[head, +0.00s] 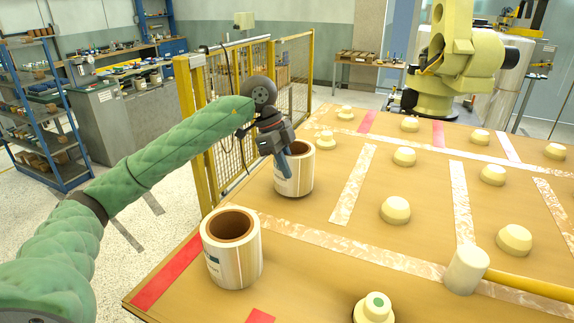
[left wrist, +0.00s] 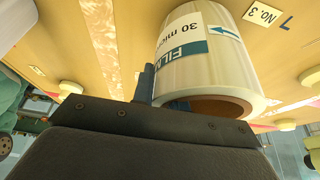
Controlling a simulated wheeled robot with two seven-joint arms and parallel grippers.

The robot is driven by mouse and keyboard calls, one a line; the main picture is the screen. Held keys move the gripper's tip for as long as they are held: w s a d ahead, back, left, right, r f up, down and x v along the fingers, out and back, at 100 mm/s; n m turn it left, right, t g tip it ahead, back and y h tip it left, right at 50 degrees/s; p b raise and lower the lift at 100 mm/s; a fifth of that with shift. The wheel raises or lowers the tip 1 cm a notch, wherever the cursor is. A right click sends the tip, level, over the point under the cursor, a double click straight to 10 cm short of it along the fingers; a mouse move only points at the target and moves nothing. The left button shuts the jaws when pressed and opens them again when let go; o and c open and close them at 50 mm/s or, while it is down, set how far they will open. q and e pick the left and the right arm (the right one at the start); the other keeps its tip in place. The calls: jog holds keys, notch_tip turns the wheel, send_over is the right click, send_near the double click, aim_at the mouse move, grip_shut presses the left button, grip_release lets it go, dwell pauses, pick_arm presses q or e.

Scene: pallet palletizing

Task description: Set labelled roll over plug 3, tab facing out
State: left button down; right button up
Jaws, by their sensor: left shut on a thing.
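My left gripper (head: 285,163) is shut on the near wall of a pale film roll (head: 304,172), which stands upright at the board's left side. In the left wrist view the roll (left wrist: 205,62) shows its printed label with a blue-green band and arrow. A "No. 3" marker (left wrist: 264,14) lies on the board close beside it. The gripper's blue finger (left wrist: 146,82) lies against the roll's wall. Any plug under the roll is hidden, and I cannot tell whether its base touches the board. My right gripper is not in view.
A second roll (head: 250,264) stands upright at the board's front left. Several cream plugs (head: 395,210) stand across the board (head: 330,255), one with a green top (head: 374,306). A pale cylinder (head: 466,270) with a yellow bar (head: 530,286) lies at right. A yellow fence (head: 190,150) stands behind.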

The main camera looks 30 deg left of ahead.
pick_arm(q)
jog(key=shift+f+b, duration=0.35)
jog(key=shift+f, duration=0.35)
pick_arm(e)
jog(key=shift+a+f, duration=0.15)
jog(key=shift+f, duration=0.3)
pick_arm(q)
jog(key=c, duration=1.3)
grip_release()
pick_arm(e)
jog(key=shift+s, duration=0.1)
pick_arm(q)
jog(key=b+v, duration=0.2)
jog(key=v, duration=0.4)
jog(key=shift+b, duration=0.3)
jog(key=shift+v, duration=0.9)
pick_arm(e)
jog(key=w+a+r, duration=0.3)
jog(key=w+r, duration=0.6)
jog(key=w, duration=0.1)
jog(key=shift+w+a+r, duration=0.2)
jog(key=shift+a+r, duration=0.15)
